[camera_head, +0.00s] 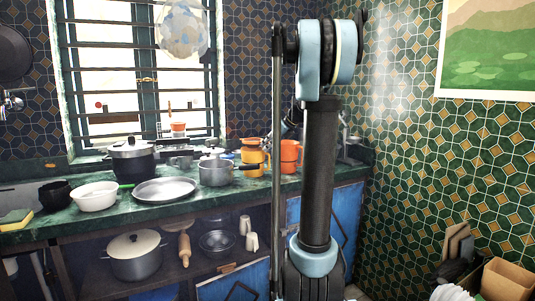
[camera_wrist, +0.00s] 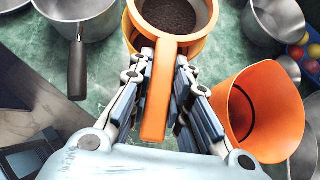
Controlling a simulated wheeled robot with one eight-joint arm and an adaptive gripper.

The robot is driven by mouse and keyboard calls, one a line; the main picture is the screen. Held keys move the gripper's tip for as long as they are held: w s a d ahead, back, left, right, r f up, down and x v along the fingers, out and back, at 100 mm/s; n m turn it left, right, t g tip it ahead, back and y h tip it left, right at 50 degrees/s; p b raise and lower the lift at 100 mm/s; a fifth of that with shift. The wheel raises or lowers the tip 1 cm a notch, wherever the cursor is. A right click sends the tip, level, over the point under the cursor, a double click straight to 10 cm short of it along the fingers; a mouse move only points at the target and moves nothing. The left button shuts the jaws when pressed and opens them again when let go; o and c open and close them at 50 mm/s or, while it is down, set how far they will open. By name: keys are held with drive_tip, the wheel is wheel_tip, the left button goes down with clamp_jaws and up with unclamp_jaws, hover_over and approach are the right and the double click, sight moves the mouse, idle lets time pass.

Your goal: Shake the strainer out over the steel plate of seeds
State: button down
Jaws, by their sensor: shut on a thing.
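My gripper (camera_wrist: 160,75) is shut on the orange handle (camera_wrist: 157,95) of the strainer in the wrist view. The strainer's round head (camera_wrist: 172,17) holds or shows a dark brown grainy mass; mesh and contents cannot be told apart. It lies over or in the mouth of a yellow-orange vessel (camera_wrist: 208,45); whether they touch is unclear. In the head view my arm hides most of the gripper and the strainer. A wide, shallow steel plate (camera_head: 165,190) lies on the green counter at the left. I cannot make out seeds on it.
A grey saucepan (camera_wrist: 100,22) with a dark handle stands left of the strainer. An orange cup (camera_wrist: 262,112) stands close on the right. In the head view a white bowl (camera_head: 94,197) and a dark pot (camera_head: 132,165) are near the plate. A barred window is behind.

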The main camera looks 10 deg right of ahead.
wheel_tip(320, 180, up, 12)
drive_tip(key=shift+f, duration=0.15)
idle(0.7)
